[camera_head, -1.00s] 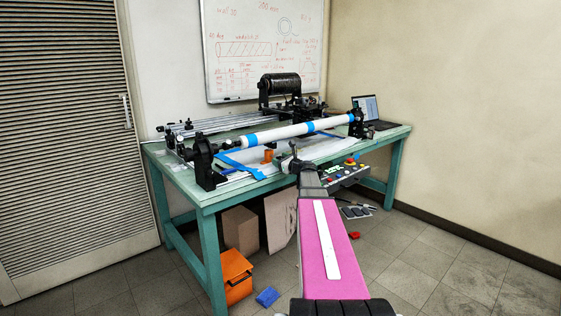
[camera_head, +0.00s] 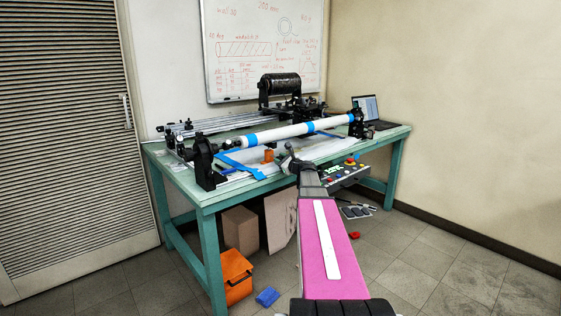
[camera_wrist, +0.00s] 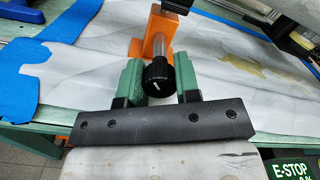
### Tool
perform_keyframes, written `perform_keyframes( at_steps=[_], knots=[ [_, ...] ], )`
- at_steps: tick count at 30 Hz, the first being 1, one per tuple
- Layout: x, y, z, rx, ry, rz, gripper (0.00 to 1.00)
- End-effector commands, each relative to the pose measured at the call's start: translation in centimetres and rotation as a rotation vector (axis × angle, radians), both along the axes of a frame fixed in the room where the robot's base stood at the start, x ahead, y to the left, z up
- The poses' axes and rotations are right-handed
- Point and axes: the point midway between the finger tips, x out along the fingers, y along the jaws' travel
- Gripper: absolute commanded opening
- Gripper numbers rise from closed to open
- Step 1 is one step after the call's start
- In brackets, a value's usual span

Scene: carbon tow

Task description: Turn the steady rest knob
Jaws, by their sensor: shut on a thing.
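The steady rest knob is a black round knob (camera_wrist: 157,78) with a white mark on its face, in the middle of the wrist view. It sits on a metal rod in front of an orange steady rest block (camera_wrist: 155,42). The orange block also shows on the table in the head view (camera_head: 268,156). My gripper (camera_wrist: 157,82) has green fingers on either side of the knob and is shut on it. In the head view my gripper (camera_head: 287,160) reaches over the table's front edge, too small there to show the knob.
A white tube with blue bands (camera_head: 290,131) spans the teal table (camera_head: 205,194) behind the gripper. Blue tape (camera_wrist: 18,72) lies on the white sheet. A control panel with an E-STOP label (camera_wrist: 291,170) is at the lower right. A laptop (camera_head: 367,109) stands at the back right.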

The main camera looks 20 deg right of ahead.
Motion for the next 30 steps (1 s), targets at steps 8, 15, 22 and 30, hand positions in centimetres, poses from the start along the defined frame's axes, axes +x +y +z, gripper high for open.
perform_keyframes(
  at_steps=[8, 15, 22, 30],
  knots=[
    [-0.02, 0.01, -0.01, -0.005, -0.002, 0.000, 0.07],
    [-0.04, 0.04, -0.04, -0.004, -0.001, 0.001, 0.56],
    [-0.05, 0.08, -0.07, 0.027, 0.011, 0.002, 0.56],
    [-0.04, 0.06, -0.04, 0.206, 0.075, 0.001, 0.56]
  ],
)
